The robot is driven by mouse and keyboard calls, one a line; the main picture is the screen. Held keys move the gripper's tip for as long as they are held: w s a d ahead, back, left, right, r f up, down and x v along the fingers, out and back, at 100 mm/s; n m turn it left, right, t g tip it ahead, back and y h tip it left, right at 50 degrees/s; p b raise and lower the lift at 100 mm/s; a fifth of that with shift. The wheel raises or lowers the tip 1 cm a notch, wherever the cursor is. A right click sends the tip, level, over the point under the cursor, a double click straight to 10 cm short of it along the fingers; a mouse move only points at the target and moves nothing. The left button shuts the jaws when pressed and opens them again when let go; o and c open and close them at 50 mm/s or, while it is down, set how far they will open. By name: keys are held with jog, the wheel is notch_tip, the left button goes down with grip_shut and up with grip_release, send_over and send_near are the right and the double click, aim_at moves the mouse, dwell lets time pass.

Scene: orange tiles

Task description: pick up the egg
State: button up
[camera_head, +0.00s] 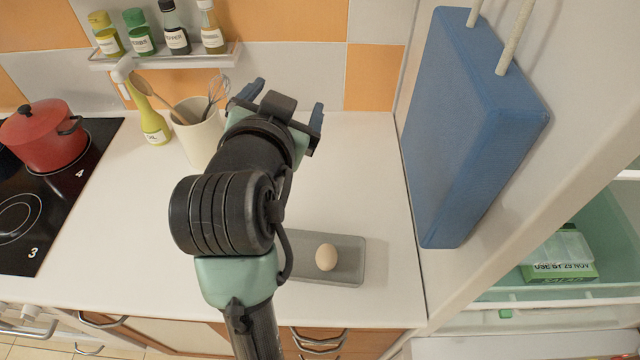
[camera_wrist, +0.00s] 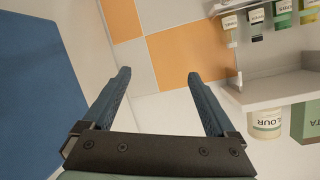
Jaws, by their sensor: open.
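The egg (camera_head: 326,257) is pale beige and lies on a flat grey tray or board (camera_head: 348,272) on the white counter, at the lower middle of the head view. My gripper (camera_head: 283,100) is raised over the back of the counter, well behind the egg and apart from it. In the wrist view my gripper (camera_wrist: 158,78) has its two fingers wide apart with nothing between them. The egg does not show in the wrist view. My arm partly covers the left part of the grey tray.
A utensil pot (camera_head: 202,140) and a yellow bottle (camera_head: 152,122) stand left of my gripper, below a spice shelf (camera_head: 170,58). A red pot (camera_head: 42,138) sits on the hob. A blue box-like panel (camera_head: 462,120) borders the right side. The counter (camera_head: 375,190) is clear behind the tray.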

jog(key=s+f+m+g+h+p, duration=0.1)
jog(key=s+f+g, duration=0.2)
jog(key=f, duration=0.4)
jog(key=s+f+m+g+h+p, duration=0.1)
jog(key=s+f+g, duration=0.2)
jog(key=f, duration=0.3)
jog(key=m+g+h, duration=0.2)
jog(key=g, duration=0.2)
send_near(322, 258)
jog(key=x, duration=0.2)
jog(key=p+x, duration=0.1)
jog(key=x, duration=0.1)
jog(key=shift+s+d+p, duration=0.2)
jog(key=shift+d+p, duration=0.1)
jog(key=shift+a+p+x, duration=0.15)
jog(key=shift+p+x, duration=0.15)
jog(key=shift+x, duration=1.25)
jog(key=shift+a+p+x, duration=0.1)
jog(key=shift+p+x, duration=0.2)
jog(key=shift+x, duration=1.2)
jog(key=shift+w, duration=0.2)
grip_shut()
